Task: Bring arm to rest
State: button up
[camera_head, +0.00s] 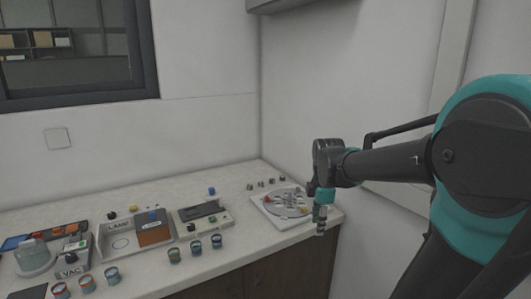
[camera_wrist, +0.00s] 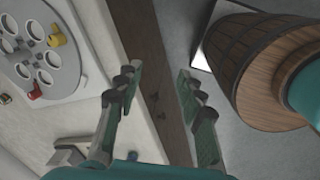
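My gripper (camera_head: 321,222) hangs downward at the front right corner of the counter (camera_head: 222,261) in the head view. In the wrist view my gripper (camera_wrist: 157,100) shows two fingers well apart with nothing between them. The counter's front edge and dark cabinet face pass below the gap between the fingers. My arm reaches in from the right side of the head view, its links dark grey and teal.
A round holed plate (camera_head: 287,203) lies on the counter just left of my gripper. Further left are a control box (camera_head: 205,217), the LAMP station (camera_head: 120,246), the VAC unit (camera_head: 70,263) and several small cups (camera_head: 112,275). A wooden barrel-like object (camera_wrist: 235,60) stands beyond the counter edge.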

jog(key=s+d+f+m+t, duration=0.2)
jog(key=s+f+m, duration=0.9)
jog(key=m, duration=0.7)
notch_tip(320, 180, down, 2)
jog(key=shift+s+d+f+t, duration=0.15)
jog(key=shift+d+t, duration=0.15)
jog(key=shift+t, duration=0.2)
